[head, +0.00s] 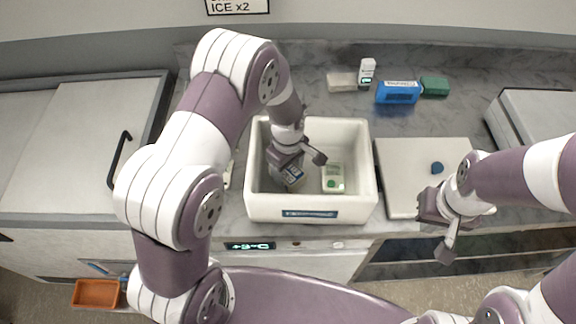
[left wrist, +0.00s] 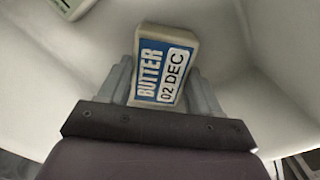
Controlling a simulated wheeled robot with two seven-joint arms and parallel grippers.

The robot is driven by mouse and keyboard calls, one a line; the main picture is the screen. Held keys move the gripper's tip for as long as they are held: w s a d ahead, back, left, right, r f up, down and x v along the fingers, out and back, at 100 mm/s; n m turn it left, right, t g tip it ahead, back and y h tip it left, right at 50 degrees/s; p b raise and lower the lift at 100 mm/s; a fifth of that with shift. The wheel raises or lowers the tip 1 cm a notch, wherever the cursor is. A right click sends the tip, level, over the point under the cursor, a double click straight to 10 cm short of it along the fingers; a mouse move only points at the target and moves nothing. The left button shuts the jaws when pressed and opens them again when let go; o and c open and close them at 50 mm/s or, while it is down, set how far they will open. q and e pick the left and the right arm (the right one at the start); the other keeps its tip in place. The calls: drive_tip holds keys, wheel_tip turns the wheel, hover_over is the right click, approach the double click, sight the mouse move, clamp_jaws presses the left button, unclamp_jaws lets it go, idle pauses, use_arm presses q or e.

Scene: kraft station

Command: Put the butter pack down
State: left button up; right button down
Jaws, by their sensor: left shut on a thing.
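The butter pack (left wrist: 163,65) is a pale block with a blue label and a white "02 DEC" tag. My left gripper (left wrist: 163,88) is shut on it, with a finger at each side. In the head view the butter pack (head: 293,175) is inside the white bin (head: 313,206), in its left half, under my left gripper (head: 287,168). I cannot tell whether the pack touches the bin floor. My right gripper (head: 446,229) is at the right, over the counter's front edge, and nothing shows between its fingers; the fingers appear spread apart.
A pale pack with green marks (head: 333,179) lies in the bin's right half. A white lid (head: 401,160) with a dark blue knob is right of the bin. A blue pack (head: 398,92), a green block (head: 434,86) and a white carton (head: 366,74) stand at the back.

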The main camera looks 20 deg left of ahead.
sight(288, 171)
use_arm(q)
drive_tip(key=o, duration=1.2)
drive_tip(key=shift+o, duration=0.2)
drive_tip(key=shift+r, duration=0.2)
wheel_tip(288, 171, up, 12)
drive_tip(key=b, duration=0.2)
drive_tip(key=s+a+m, duration=0.1)
drive_tip(key=s+m, duration=0.3)
drive_tip(key=s+a+m+t, duration=0.1)
drive_tip(key=s+a+m, duration=0.1)
drive_tip(key=s, duration=0.3)
drive_tip(key=s+a+m, duration=0.2)
drive_tip(key=s+m, duration=0.2)
drive_tip(key=m, duration=0.1)
drive_tip(key=shift+s+a+f+m, duration=0.15)
drive_tip(key=shift+s+f+m, duration=0.15)
drive_tip(key=shift+s, duration=0.2)
drive_tip(key=shift+w, duration=0.2)
